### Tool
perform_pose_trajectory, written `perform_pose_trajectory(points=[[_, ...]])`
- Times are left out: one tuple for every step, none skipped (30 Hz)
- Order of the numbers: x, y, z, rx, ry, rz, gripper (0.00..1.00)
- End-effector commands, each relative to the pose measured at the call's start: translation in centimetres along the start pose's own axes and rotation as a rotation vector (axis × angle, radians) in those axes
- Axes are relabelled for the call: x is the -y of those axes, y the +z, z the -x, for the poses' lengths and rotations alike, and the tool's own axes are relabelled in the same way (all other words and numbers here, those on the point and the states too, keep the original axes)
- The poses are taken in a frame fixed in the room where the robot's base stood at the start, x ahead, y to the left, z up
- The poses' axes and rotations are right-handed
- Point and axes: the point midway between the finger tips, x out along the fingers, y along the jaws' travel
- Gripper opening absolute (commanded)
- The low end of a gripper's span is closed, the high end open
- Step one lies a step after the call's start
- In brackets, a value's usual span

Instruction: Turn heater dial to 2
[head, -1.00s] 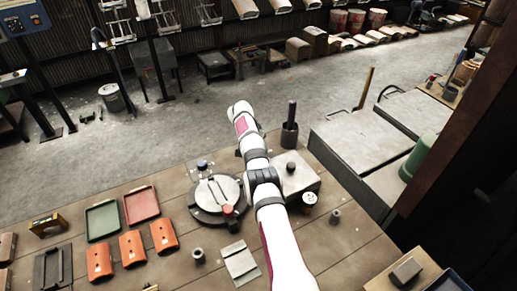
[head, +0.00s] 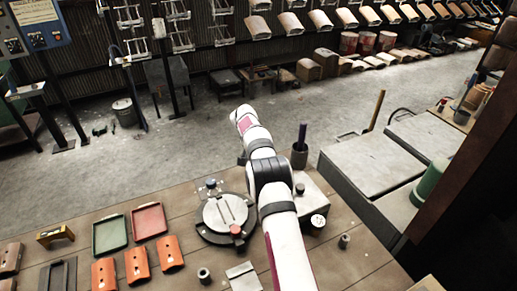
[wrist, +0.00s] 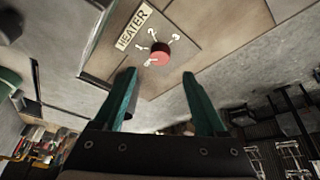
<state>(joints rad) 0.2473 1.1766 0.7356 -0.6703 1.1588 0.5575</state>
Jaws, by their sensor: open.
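In the wrist view, a flat panel marked HEATER (wrist: 133,28) carries a round red dial (wrist: 160,54) with numbers around it, among them 2 and 3. Which number the dial points to cannot be made out. My gripper (wrist: 160,75) is open, with its two green fingers spread on either side of the dial in the picture and nothing between them. The dial seems to lie beyond the fingertips, apart from them; the exact gap cannot be told. In the head view my arm runs up the middle and hides the gripper; I cannot make out the dial there.
In the head view, a round fixture (head: 225,216) stands on the wooden bench left of my arm. Green (head: 110,234) and red (head: 149,221) trays and several orange pieces lie further left. A dark cup (head: 300,155) with a rod stands right of the arm.

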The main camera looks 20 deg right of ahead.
Motion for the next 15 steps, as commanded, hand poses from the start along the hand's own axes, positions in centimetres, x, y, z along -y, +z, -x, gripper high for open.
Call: perform_pose_trajectory(points=[[0.1, 0.0, 1.8, -0.002, -0.003, 0.0, 0.74], [0.1, 0.0, 2.8, -0.002, -0.002, -0.001, 0.74], [0.0, 0.0, 3.9, -0.001, -0.002, -0.001, 0.74], [0.0, 0.0, 4.7, -0.002, -0.001, 0.0, 0.74], [0.0, 0.0, 5.4, -0.001, -0.001, 0.0, 0.74], [0.0, 0.0, 6.3, -0.002, -0.001, 0.0, 0.74], [0.0, 0.0, 6.8, -0.001, 0.0, 0.001, 0.74], [0.0, 0.0, 7.3, 0.0, 0.0, 0.0, 0.74], [0.0, 0.0, 7.8, 0.0, 0.0, 0.0, 0.74], [0.0, 0.0, 8.1, 0.0, 0.0, 0.0, 0.74], [0.0, 0.0, 8.3, 0.0, 0.001, 0.0, 0.74], [0.0, 0.0, 8.6, 0.001, 0.001, -0.001, 0.74], [0.0, 0.0, 8.7, 0.001, 0.001, -0.001, 0.74], [0.0, 0.1, 8.7, 0.001, 0.001, -0.001, 0.74], [0.0, 0.1, 8.7, 0.001, 0.001, -0.001, 0.74]])
